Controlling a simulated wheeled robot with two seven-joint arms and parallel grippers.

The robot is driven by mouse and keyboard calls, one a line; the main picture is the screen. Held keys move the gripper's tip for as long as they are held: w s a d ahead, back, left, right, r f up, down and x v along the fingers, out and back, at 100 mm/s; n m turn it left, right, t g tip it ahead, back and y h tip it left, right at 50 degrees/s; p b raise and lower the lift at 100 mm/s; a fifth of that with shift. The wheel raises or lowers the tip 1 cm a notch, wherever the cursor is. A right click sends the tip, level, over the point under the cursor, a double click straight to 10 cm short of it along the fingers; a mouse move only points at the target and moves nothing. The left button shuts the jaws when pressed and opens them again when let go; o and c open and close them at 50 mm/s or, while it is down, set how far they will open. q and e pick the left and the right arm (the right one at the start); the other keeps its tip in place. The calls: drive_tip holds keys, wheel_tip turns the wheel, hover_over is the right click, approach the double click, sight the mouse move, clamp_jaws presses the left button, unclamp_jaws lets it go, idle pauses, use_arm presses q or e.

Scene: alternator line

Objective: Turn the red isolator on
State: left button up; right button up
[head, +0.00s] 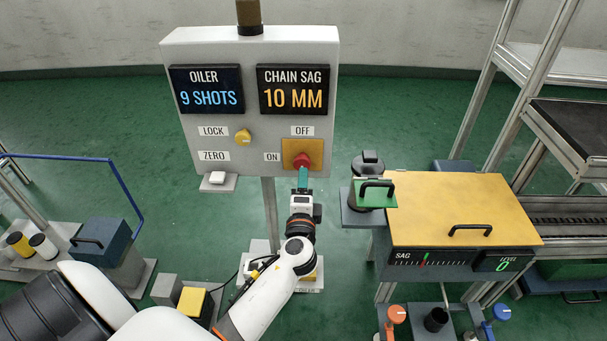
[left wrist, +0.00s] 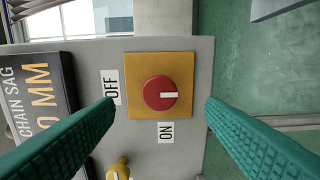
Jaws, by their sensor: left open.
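The red isolator (head: 303,161) is a round knob on a yellow plate on the grey panel, with OFF above it and ON to its left. In the left wrist view the red knob (left wrist: 158,93) shows a white mark pointing right, away from the OFF label (left wrist: 112,87) and not at the ON label (left wrist: 165,132). My left gripper (head: 303,172) is just in front of and below the knob. In the wrist view its green fingers are spread wide to either side of the knob, with no visible contact. My right gripper is not in view.
The panel (head: 325,130) also carries a yellow LOCK knob (head: 243,136), a white ZERO button (head: 217,178) and two displays reading 9 SHOTS and 10 MM.

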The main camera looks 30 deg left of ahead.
use_arm(q)
drive_tip(key=shift+v, duration=2.6)
